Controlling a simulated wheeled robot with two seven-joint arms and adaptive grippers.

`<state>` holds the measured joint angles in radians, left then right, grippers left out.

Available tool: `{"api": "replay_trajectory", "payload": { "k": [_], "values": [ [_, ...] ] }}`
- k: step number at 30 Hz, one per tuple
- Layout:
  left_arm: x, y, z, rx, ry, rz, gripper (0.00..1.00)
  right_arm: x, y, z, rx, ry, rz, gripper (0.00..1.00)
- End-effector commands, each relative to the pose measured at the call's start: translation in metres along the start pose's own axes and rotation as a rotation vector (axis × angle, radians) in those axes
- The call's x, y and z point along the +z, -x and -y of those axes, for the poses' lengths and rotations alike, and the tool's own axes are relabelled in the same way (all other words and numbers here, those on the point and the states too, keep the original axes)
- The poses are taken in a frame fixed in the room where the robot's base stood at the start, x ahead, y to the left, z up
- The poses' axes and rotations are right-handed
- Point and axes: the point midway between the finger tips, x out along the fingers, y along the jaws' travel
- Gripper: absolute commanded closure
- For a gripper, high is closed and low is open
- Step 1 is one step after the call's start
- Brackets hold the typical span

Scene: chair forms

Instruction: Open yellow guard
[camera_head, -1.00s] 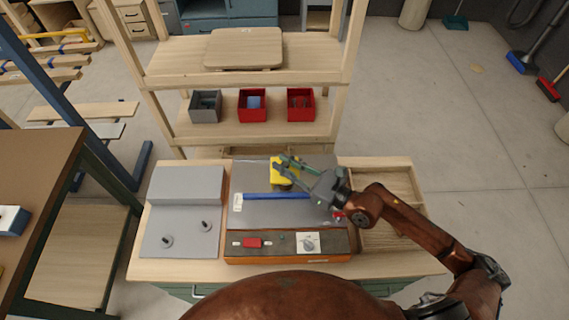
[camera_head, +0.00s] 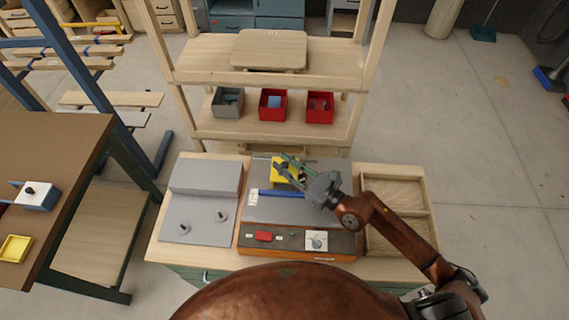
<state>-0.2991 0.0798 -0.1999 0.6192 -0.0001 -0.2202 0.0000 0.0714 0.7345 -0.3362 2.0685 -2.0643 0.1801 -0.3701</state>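The yellow guard (camera_head: 285,170) sits at the back of the grey-topped machine (camera_head: 312,207) on the workbench, behind a blue bar (camera_head: 281,194). My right gripper (camera_head: 286,170) reaches in from the right, over the guard. Its two green-grey fingers look spread apart, with the yellow guard showing behind and between them. Whether a finger touches the guard cannot be told. The fingers and palm hide part of the guard's right side. My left gripper is not in view.
The machine's front panel has a red switch (camera_head: 264,236) and a dial plate (camera_head: 316,240). A grey fixture with two pegs (camera_head: 196,215) stands left, an empty wooden tray (camera_head: 396,190) right. A shelf with small bins (camera_head: 273,104) rises behind. A brown table (camera_head: 50,150) stands far left.

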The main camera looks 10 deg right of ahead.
Motion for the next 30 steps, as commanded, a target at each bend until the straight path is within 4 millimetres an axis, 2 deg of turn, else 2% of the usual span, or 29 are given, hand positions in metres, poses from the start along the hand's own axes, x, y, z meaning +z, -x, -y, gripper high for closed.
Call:
{"api": "replay_trajectory", "payload": {
  "k": [5,16,30],
  "values": [
    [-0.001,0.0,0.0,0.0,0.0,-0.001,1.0,-0.001,0.0,0.0,0.001,0.0,-0.001,0.65],
    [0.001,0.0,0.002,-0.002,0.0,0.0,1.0,-0.002,0.006,0.0,0.002,0.001,-0.005,0.65],
    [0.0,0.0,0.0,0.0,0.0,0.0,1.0,-0.003,0.075,0.0,0.004,0.005,-0.008,0.65]
  ]
}}
